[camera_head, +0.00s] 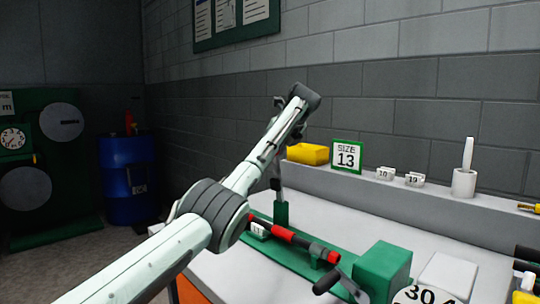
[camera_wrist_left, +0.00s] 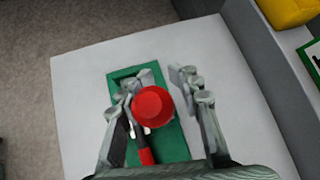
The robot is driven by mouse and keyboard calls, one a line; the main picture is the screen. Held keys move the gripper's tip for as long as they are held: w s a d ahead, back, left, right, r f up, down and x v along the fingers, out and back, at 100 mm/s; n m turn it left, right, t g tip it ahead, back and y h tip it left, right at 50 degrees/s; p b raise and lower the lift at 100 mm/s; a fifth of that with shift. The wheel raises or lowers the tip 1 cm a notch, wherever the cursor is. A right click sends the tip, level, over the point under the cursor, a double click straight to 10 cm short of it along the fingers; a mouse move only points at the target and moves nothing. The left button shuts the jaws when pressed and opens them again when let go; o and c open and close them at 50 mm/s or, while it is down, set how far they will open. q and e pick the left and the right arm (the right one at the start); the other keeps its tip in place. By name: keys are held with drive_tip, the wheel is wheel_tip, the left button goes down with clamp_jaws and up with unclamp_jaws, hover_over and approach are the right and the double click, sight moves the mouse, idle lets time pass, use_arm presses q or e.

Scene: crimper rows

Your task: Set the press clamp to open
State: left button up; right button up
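The press clamp stands on a green base plate (camera_wrist_left: 168,138) at the bench's left end. In the left wrist view a round red handle end (camera_wrist_left: 153,105) points up toward the camera. My left gripper (camera_wrist_left: 158,82) is open with its fingers on either side of this handle end. A gap shows on the right side; on the left I cannot tell whether the finger touches. In the head view a grey upright part (camera_head: 278,178) rises from a green block (camera_head: 281,213); my arm hides much of the gripper and clamp. My right gripper is not in view.
A ledge behind holds a yellow item (camera_head: 308,154), a SIZE 13 sign (camera_head: 346,156) and a white cup (camera_head: 464,182). A blue barrel (camera_head: 130,180) stands left.

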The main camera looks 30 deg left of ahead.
use_arm(q)
drive_tip(key=shift+o, duration=1.3)
drive_tip(key=shift+s, duration=0.1)
drive_tip(key=v, duration=1.2)
